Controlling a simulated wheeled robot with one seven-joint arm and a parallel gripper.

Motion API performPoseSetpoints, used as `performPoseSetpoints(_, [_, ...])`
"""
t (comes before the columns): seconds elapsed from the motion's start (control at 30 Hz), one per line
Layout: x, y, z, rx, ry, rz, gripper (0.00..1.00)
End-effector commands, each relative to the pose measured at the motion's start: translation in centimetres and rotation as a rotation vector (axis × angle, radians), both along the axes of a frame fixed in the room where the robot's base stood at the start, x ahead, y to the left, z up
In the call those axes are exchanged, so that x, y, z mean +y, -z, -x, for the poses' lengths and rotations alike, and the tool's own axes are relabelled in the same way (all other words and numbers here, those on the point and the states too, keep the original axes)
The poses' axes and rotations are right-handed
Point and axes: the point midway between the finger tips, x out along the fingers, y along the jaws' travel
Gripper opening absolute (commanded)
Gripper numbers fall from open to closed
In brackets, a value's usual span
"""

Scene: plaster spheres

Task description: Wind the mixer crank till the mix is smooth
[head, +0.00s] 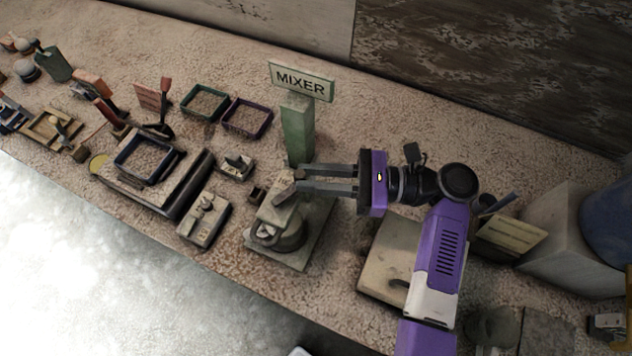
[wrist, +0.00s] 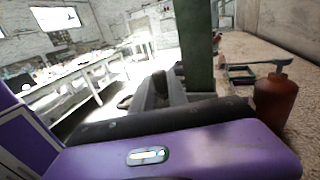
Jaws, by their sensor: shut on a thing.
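The mixer (head: 282,233) stands on the counter, with a round bowl on a square base plate. A green post (head: 298,130) rises behind it and carries a sign reading MIXER (head: 300,81). My gripper (head: 298,181) reaches in from the right above the bowl, its fingers shut on the crank handle (head: 284,193). The fingertips hide part of the crank. In the wrist view, the fingers (wrist: 160,92) point away beside the green post (wrist: 195,45). The inside of the bowl is mostly hidden, so I cannot tell how smooth the mix is.
Left of the mixer are a grey box with a lever (head: 204,217), a green tray (head: 205,103) and a purple tray (head: 247,118). A pale board (head: 385,265) lies at right under my arm. A brown bottle (wrist: 272,103) stands at right in the wrist view.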

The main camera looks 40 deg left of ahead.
Motion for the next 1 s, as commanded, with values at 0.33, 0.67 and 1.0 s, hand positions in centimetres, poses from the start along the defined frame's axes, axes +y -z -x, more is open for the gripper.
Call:
performPoseSetpoints(0.33, [0.55, 0.04, -0.25, -0.001, -0.077, 0.001, 0.0])
performPoseSetpoints(0.67, [0.56, 0.03, -0.24, -0.001, -0.078, 0.001, 0.0])
performPoseSetpoints(1.0, [0.58, 0.01, -0.26, -0.001, -0.077, 0.001, 0.42])
